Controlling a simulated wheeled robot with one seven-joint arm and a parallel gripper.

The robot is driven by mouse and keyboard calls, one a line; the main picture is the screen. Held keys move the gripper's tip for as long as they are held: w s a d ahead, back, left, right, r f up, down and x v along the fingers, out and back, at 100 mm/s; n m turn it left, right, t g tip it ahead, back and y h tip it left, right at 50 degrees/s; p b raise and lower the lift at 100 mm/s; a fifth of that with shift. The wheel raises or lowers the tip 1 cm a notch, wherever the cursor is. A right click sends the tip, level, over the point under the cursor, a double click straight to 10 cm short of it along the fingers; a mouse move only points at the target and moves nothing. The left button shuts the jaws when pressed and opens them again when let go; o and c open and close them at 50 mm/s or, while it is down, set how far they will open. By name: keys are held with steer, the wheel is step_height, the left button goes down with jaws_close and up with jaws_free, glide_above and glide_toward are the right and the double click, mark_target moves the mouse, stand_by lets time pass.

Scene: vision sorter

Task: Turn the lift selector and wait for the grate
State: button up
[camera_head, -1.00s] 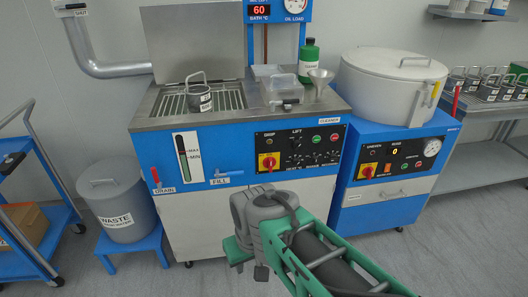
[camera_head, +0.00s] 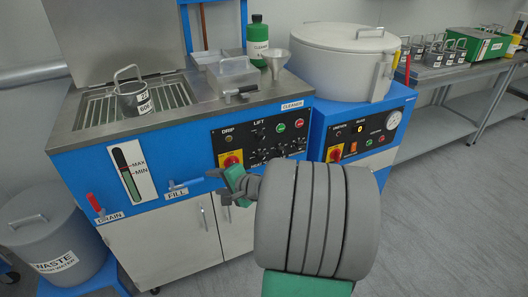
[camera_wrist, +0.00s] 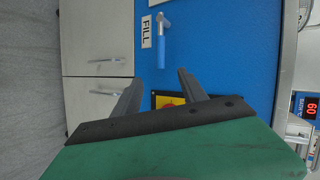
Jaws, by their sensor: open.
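The lift selector (camera_head: 259,134) is a small dark knob under the LIFT label on the black control panel (camera_head: 284,127) of the blue cleaning machine. The grate (camera_head: 172,97) lies in the machine's top basin, with a labelled grey basket (camera_head: 133,99) on it. My gripper (camera_head: 217,184) is in front of the machine's blue front, left of and below the panel. In the wrist view my gripper (camera_wrist: 160,78) is open and empty, with a red and yellow switch (camera_wrist: 172,100) partly visible between its fingers. The lift selector does not show there.
The blue FILL lever (camera_head: 188,184) is close to my gripper; it also shows in the wrist view (camera_wrist: 161,48). A red DRAIN lever (camera_head: 95,203) is further left. A funnel (camera_head: 275,62) and a green bottle (camera_head: 257,40) stand on the machine. A lidded round vessel (camera_head: 335,65) is at right.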

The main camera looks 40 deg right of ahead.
steer(key=s+d+m+t+h, duration=0.1)
steer(key=d+m+t+h, duration=0.2)
steer(key=d+m, duration=0.45)
steer(key=m+t+h+b, duration=0.2)
steer(key=m+h, duration=0.2)
steer(key=m, duration=0.1)
glide_toward(263, 140)
steer(key=x, duration=0.8)
steer(key=shift+w+d+f, duration=0.1)
steer(key=shift+w+d, duration=0.1)
steer(key=shift+w, duration=0.05)
steer(key=shift+c, duration=0.2)
jaws_close()
